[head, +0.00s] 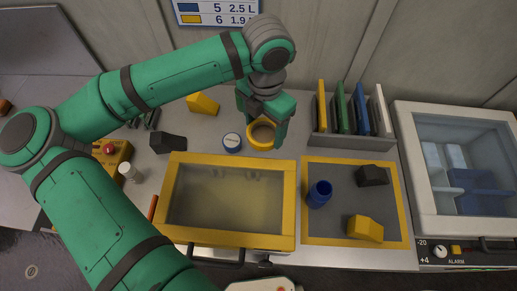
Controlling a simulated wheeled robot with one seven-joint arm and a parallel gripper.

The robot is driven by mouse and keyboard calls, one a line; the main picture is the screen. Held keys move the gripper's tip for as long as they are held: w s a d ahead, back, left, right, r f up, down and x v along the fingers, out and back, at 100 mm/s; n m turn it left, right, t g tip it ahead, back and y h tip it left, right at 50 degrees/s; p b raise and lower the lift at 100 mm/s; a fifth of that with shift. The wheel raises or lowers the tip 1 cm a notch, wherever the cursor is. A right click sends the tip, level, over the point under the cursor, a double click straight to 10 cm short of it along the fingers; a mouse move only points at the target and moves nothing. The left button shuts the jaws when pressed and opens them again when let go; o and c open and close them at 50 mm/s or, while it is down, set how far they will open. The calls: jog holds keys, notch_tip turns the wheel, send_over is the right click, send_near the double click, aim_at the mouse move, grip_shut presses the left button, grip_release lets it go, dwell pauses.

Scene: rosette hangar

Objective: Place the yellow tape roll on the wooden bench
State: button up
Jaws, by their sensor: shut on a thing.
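The yellow tape roll (262,146) is a ring with a dark hollow middle, in the centre of the head view behind the yellow-framed glass-topped box. My gripper (265,123) points down at it and is shut on it, with one finger at its right side. The gripper partly hides the roll's upper edge. I cannot tell whether the roll touches the grey worktop under it. No surface that I can make out as a wooden bench is in view.
The yellow-framed box (288,205) stands in front. A divider rack (322,141) stands right, before a white cooler (409,150). A yellow-edged mat (335,225) holds a blue jar (319,194) and blocks.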

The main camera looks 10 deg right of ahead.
notch_tip(320, 180, down, 13)
jog(key=shift+s+f, duration=0.15)
jog(key=shift+f, duration=0.05)
dwell(0.3)
jog(key=shift+f, duration=0.15)
jog(key=o, duration=0.8)
jog(key=shift+o, duration=0.4)
notch_tip(320, 180, up, 12)
jog(key=shift+r, duration=0.2)
